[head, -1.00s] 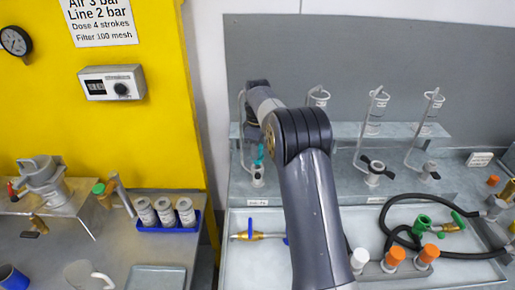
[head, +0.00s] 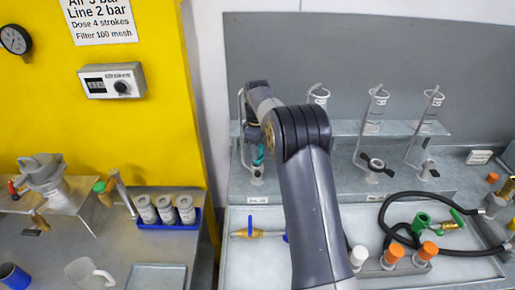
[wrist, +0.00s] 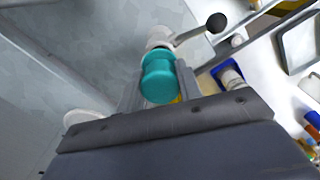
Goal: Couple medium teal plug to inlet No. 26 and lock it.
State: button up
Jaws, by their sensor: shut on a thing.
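The teal plug (wrist: 160,80) is between my gripper's two fingers (wrist: 160,88) in the wrist view, gripped by them. It lines up with a pale inlet fitting (wrist: 158,36) that has a lever with a black knob (wrist: 216,22). Plug and fitting look end to end; whether they are fully seated I cannot tell. In the head view my gripper (head: 255,138) is at the leftmost station, with the teal plug (head: 259,156) just above the inlet (head: 257,176). My arm partly covers this station. The label (head: 258,200) below it is too small to read surely.
Further stations with clear cylinders (head: 375,110) stand to the right. A tray holds a black hose (head: 385,215), a green fitting (head: 421,222), a brass valve (head: 250,233) and orange-capped parts (head: 395,257). A blue rack of grey cylinders (head: 168,225) stands on the left bench.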

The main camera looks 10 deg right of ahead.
jog(key=shift+f, duration=0.15)
jog(key=shift+f+b, duration=0.5)
jog(key=shift+f, duration=0.5)
jog(key=shift+f, duration=0.35)
jog(key=o, duration=1.1)
jog(key=shift+c, duration=0.2)
notch_tip(320, 180, up, 3)
jog(key=shift+f+p, duration=0.1)
jog(key=shift+p, duration=0.95)
jog(key=shift+r, duration=2.5)
